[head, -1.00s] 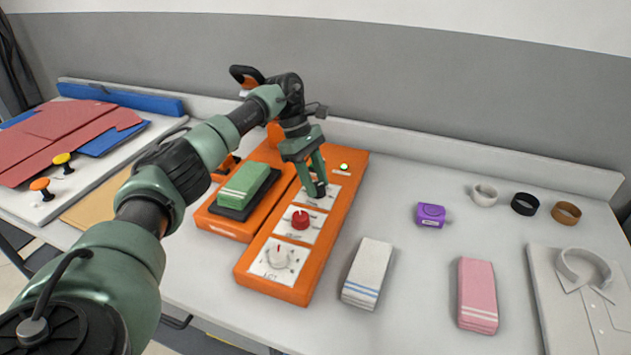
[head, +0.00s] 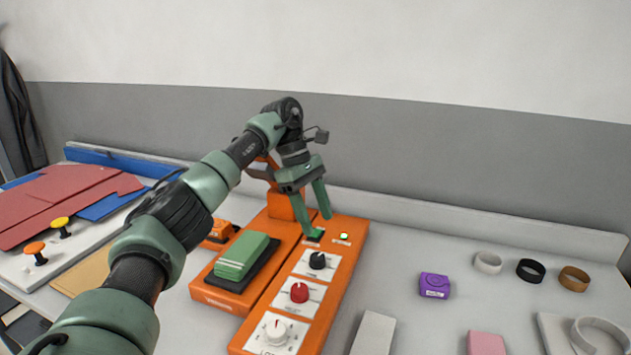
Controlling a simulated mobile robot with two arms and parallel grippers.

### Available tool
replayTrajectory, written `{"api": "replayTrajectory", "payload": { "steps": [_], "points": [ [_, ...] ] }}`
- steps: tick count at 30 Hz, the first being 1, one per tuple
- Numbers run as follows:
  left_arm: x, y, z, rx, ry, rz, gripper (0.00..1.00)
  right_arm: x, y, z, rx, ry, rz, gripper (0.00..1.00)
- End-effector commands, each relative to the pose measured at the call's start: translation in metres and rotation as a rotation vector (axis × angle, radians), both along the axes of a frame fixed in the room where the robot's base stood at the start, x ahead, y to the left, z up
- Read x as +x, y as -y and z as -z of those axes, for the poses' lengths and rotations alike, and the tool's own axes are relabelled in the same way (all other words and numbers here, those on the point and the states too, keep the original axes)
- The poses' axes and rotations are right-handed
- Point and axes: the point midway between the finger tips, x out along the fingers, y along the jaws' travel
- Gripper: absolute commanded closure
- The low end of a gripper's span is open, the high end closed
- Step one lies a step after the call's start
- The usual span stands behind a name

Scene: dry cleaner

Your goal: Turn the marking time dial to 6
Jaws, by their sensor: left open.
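An orange control panel (head: 338,285) on the white table has a column of three dials: a black dial (head: 318,261), a red dial (head: 299,292) and a white dial (head: 276,332). Their labels are too small to read, so I cannot tell which one is marking time or its setting. My left gripper (head: 318,225) is open and empty. Its fingers point down over the far end of the panel, beyond the black dial and apart from it. A dark green square (head: 316,235) shows beside the fingertips. My right gripper is not in view.
The orange machine holds a green folded cloth (head: 242,255) on a dark pad. A purple box (head: 435,285) and several rolled bands are to the right. Red garments (head: 60,200) lie at left.

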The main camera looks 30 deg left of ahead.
Motion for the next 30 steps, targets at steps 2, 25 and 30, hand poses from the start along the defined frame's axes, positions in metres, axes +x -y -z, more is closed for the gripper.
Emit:
{"api": "replayTrajectory", "payload": {
  "steps": [2, 25, 30],
  "points": [
    [0.001, 0.0, -0.023, 0.0, 0.005, -0.001, 0.42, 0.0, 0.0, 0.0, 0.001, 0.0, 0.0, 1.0],
    [0.0, 0.0, -0.098, 0.0, 0.0, 0.001, 0.42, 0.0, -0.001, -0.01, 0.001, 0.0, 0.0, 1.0],
    [0.0, 0.0, -0.098, 0.0, 0.0, 0.0, 0.42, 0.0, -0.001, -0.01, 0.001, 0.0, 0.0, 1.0]
  ]
}}
